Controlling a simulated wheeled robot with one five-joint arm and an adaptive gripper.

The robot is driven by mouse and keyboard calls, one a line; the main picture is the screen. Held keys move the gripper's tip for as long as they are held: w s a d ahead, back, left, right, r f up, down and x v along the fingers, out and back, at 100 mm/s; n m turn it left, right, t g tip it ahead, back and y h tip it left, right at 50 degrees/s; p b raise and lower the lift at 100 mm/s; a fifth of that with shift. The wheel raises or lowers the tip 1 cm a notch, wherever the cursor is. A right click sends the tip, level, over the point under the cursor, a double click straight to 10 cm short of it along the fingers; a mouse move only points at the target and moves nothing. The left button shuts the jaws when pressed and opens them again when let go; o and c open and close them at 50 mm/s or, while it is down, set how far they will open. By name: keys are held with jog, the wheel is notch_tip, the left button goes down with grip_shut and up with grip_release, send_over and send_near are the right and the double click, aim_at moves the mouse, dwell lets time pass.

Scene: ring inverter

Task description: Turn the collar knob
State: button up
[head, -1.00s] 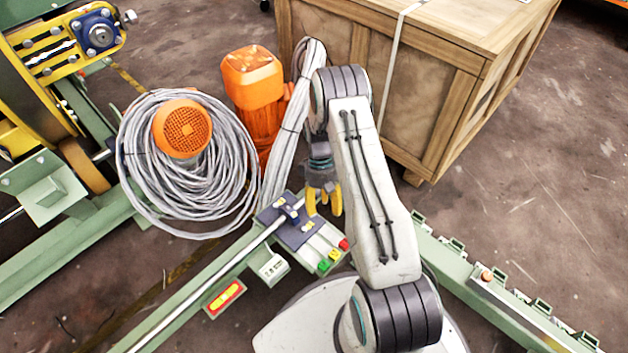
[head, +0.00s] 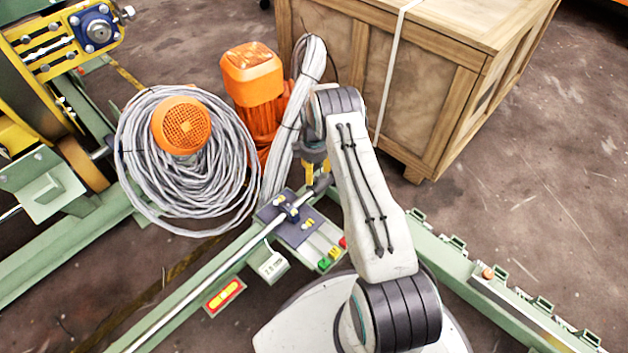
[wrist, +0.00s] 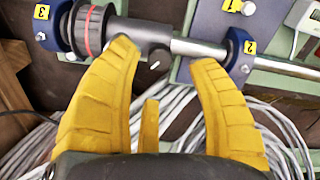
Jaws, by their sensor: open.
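In the wrist view a dark grey collar (wrist: 145,34) sits on a steel shaft (wrist: 200,49), with a small pale-tipped knob (wrist: 155,59) on its side. A black ring with a red band (wrist: 91,29) is on the shaft to its left. My gripper (wrist: 165,54) has its yellow fingers spread. The left fingertip is close to the collar, the right one close to the blue support marked 2. The knob appears between the fingertips; I cannot tell any contact. In the head view my gripper (head: 317,171) is above the shaft end, where the arm partly hides the collar.
A coil of grey cable (head: 190,195) and an orange motor (head: 252,80) stand left of my arm. A wooden crate (head: 415,90) stands behind it. A green rail (head: 500,297) runs at the lower right. Blue supports marked 2 (wrist: 238,45) and 3 (wrist: 45,22) carry the shaft.

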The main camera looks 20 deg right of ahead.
aim_at(314, 179)
jog(key=shift+f+b, duration=0.7)
jog(key=shift+f, duration=1.6)
grip_shut()
